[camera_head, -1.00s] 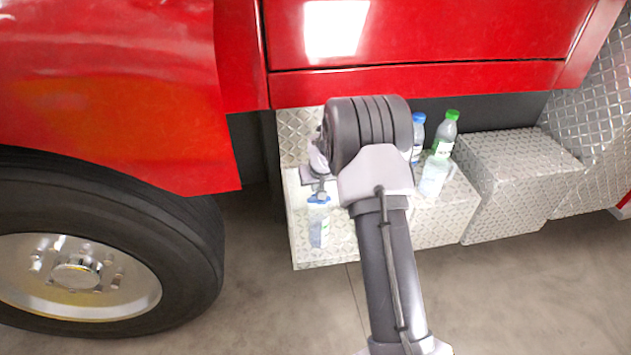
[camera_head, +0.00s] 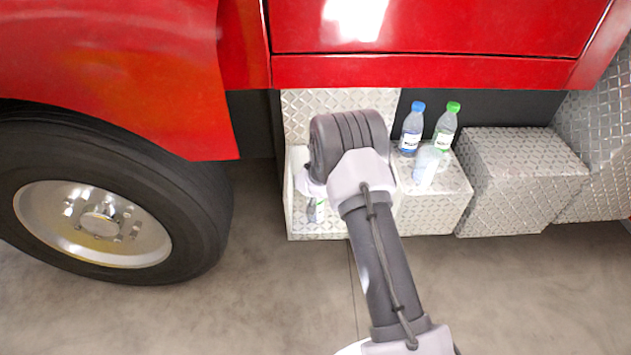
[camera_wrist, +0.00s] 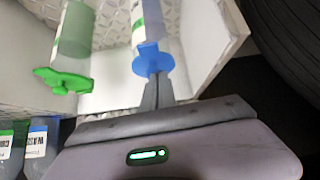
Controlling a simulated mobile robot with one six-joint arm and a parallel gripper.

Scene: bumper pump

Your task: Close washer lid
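The washer box is an open diamond-plate box (camera_head: 292,222) below the red truck panel. Its lid (camera_head: 300,108) stands upright at the back. My gripper (camera_wrist: 156,84) is largely hidden behind my arm in the head view. In the wrist view its fingers are close together at the blue cap of a clear bottle (camera_wrist: 152,62) and appear shut on it. This bottle (camera_head: 317,212) is inside the box, partly hidden by my wrist in the head view. A green-capped bottle (camera_wrist: 72,40) is also inside, left of it in the wrist view.
On the neighbouring box (camera_head: 440,212) stand a blue-capped bottle (camera_head: 411,130), a green-capped bottle (camera_head: 446,125) and a clear container (camera_head: 427,165). Another closed diamond-plate box (camera_head: 510,200) is at right. A large wheel (camera_head: 200,235) is at left. The red panel (camera_head: 420,70) overhangs behind.

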